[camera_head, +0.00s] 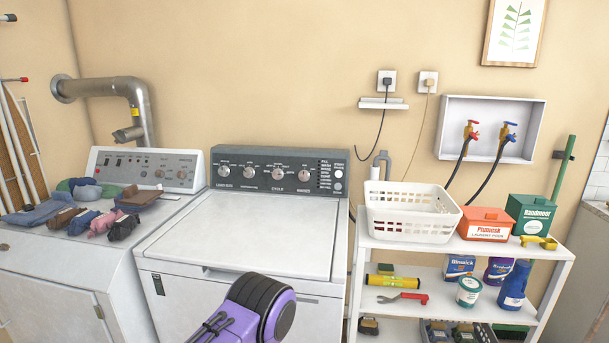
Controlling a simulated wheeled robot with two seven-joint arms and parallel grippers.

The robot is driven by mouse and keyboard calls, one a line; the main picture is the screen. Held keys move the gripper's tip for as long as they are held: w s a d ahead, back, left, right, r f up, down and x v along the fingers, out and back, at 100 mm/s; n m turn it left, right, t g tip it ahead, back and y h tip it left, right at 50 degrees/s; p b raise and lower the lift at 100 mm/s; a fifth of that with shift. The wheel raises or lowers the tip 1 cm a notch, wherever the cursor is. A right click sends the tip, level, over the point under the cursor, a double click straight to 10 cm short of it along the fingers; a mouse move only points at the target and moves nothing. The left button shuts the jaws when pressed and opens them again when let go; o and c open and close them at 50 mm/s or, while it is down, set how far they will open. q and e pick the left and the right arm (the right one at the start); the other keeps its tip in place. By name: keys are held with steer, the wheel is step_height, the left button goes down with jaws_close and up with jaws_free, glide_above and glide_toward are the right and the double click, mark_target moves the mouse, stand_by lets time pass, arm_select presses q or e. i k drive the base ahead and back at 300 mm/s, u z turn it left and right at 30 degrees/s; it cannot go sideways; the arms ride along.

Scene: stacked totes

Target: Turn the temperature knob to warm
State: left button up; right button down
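The washer in the middle has a dark control panel (262,186) along its back with several round silver knobs. The second knob from the left (249,172) has a small label under it, too blurred to read for certain, so I cannot tell for sure which knob is the temperature knob. The pointer settings are also too small to read. A purple and black link of my own arm shows at the bottom middle, in front of the washer and apart from the panel. Neither of my grippers is in view.
The washer lid (250,232) is shut and clear. Folded clothes (62,210) lie on the dryer (50,262) at the left. At the right, a white shelf (400,244) holds a laundry basket (412,212), an orange box (485,224) and a green box (530,214).

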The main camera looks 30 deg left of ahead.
mark_target(249, 173)
steer(key=z, duration=2.3)
steer(key=k, duration=1.85)
steer(key=u, duration=2.45)
